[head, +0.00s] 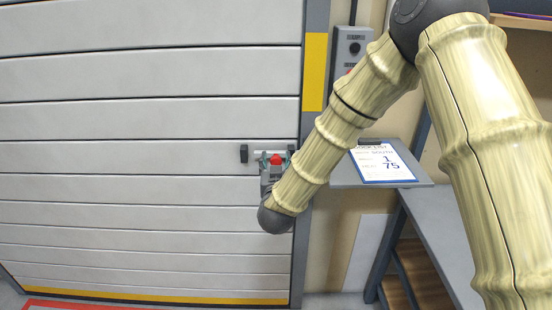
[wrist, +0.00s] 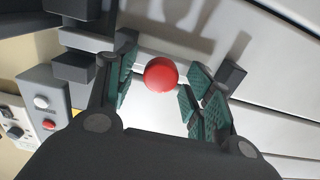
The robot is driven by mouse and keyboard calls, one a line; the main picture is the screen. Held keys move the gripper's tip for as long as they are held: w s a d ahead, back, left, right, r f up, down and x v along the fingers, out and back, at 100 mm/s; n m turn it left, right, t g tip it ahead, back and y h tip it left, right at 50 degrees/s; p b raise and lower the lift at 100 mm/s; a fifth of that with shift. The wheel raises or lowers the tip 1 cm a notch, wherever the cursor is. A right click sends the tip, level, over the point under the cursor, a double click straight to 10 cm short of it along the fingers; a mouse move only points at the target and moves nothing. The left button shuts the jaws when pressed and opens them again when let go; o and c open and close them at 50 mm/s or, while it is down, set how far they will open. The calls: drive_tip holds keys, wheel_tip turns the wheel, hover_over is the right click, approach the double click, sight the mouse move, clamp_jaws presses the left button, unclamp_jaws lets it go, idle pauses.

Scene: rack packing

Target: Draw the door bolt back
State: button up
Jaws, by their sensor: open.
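The door bolt is a light grey rod (head: 261,152) on the pale slatted door (head: 130,160), near its right edge. Its round red knob (head: 276,160) shows large in the wrist view (wrist: 161,74). A dark bracket (head: 244,153) stands at the left of the rod in the head view. My gripper (wrist: 162,88) is open, with its teal-padded fingers on either side of the knob. Gaps show between the pads and the knob in the wrist view. In the head view my gripper is small and partly hidden by my wrist.
A control box (head: 352,48) is mounted right of the door frame, beside a yellow strip (head: 315,72). A small shelf with a printed sheet (head: 384,164) juts out below it. A grey bench (head: 440,225) stands at the lower right. The door face on the left is clear.

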drive_tip(key=shift+w, duration=0.7)
